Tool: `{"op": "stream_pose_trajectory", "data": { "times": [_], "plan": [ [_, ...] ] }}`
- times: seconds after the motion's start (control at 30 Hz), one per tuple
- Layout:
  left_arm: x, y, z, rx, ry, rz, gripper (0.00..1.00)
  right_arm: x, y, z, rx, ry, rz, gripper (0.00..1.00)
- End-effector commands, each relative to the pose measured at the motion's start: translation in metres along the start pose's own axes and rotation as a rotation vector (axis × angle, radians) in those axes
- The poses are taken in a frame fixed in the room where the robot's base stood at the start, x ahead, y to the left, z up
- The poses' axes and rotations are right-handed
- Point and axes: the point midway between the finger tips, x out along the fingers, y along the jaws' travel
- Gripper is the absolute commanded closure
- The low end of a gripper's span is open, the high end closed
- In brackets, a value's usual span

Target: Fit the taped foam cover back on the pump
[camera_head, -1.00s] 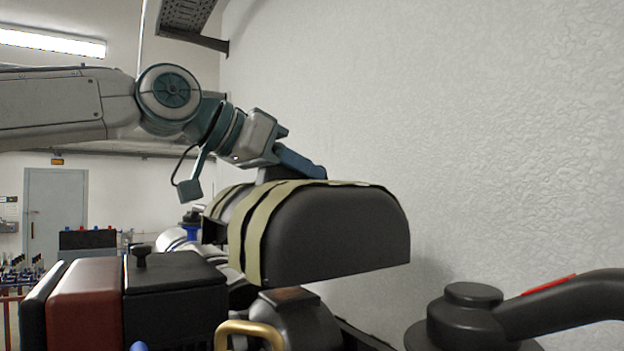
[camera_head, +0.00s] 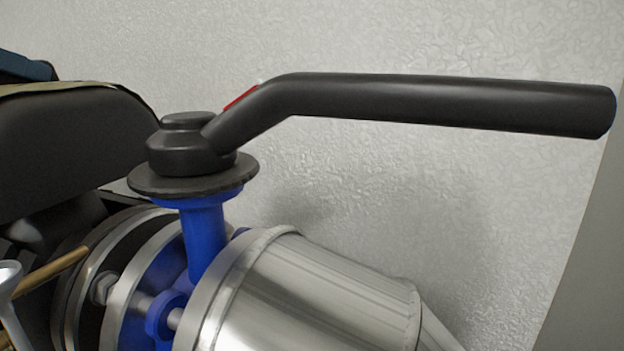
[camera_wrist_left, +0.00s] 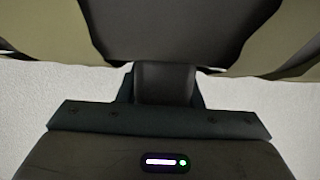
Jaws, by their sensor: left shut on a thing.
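The foam cover (camera_head: 65,145) is a dark, rounded block with a khaki tape strip along its top edge. It is cut off by the left edge of the head view. A blue part of my left gripper (camera_head: 25,68) shows just above it. In the left wrist view the cover (camera_wrist_left: 165,28) fills the top, with khaki tape at both sides. My left gripper (camera_wrist_left: 165,85) is shut on the cover there; the grip itself is mostly hidden. The pump's body under the cover is hidden or too dark to make out. My right gripper is not in view.
A black valve lever (camera_head: 430,103) with a red mark sticks out rightward on a blue stem (camera_head: 205,235), close right of the cover. Metal flanges and a silver clad pipe (camera_head: 310,290) lie below. A brass-coloured bar (camera_head: 55,270) is at lower left. The pale wall stands behind.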

Motion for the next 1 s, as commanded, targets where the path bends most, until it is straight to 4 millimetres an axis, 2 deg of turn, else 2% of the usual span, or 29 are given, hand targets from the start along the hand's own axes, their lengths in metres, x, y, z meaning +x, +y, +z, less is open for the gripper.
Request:
{"op": "stream_pose_trajectory", "data": {
  "times": [0.27,0.63,1.0],
  "plan": [
    [-0.004,-0.001,-0.011,-0.001,0.001,-0.004,1.0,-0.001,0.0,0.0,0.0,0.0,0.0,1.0],
    [-0.022,-0.001,-0.055,0.001,0.002,-0.005,1.0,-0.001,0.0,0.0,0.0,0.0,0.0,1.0],
    [-0.003,0.0,-0.007,0.0,0.001,0.004,1.0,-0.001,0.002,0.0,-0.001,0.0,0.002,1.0]
  ]
}}
